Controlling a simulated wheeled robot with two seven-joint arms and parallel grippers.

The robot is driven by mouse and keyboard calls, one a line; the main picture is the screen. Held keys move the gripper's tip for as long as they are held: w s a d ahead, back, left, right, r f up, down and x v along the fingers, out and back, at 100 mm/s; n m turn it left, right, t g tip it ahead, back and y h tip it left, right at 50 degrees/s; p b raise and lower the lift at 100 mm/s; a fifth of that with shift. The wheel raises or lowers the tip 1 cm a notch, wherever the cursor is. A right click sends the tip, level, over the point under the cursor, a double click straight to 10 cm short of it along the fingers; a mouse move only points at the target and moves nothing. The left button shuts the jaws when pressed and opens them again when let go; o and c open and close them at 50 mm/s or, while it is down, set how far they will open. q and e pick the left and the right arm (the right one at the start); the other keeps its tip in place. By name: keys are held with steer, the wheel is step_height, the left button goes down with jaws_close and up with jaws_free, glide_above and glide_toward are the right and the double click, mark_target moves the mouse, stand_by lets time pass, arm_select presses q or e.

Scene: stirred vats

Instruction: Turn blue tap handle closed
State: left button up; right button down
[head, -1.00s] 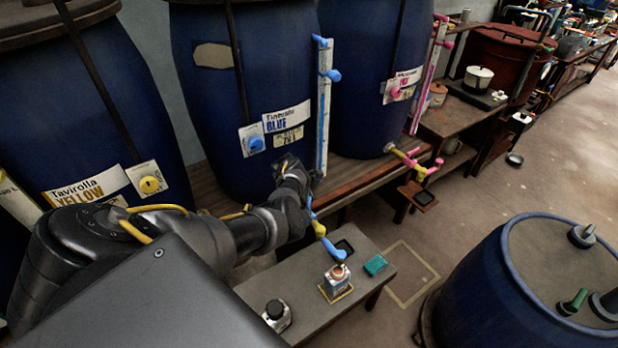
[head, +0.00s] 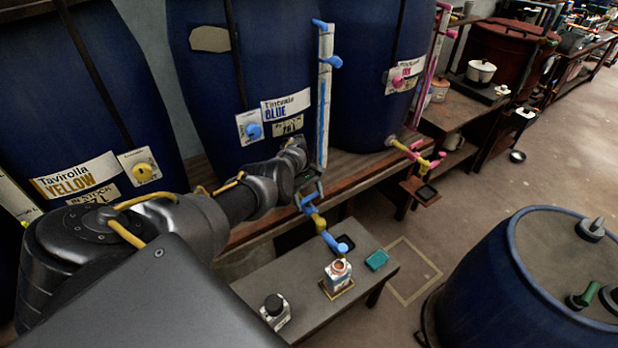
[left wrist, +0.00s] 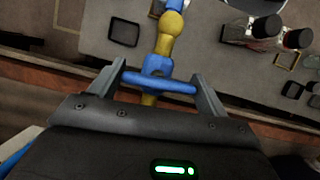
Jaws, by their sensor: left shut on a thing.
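The blue tap handle (left wrist: 158,83) lies crosswise between the fingers of my left gripper (left wrist: 161,82) in the left wrist view. My left gripper is shut on it, one finger at each end of the bar. In the head view my left gripper (head: 309,192) reaches the tap below the blue vat (head: 240,80), and the handle is largely hidden there. The tap's yellow joint (head: 318,221) and blue spout (head: 336,243) point down toward an open-topped bottle (head: 338,271) on the bench. My right gripper is not in view.
The low grey bench (head: 300,270) also holds a black-capped bottle (head: 274,308) and a teal block (head: 377,260). A pink-and-yellow tap (head: 415,153) is to the right. A large blue drum (head: 530,285) stands at front right. Floor between bench and drum is clear.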

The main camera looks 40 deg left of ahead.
arm_select(q)
steer(key=shift+m, duration=0.6)
steer(key=o, duration=1)
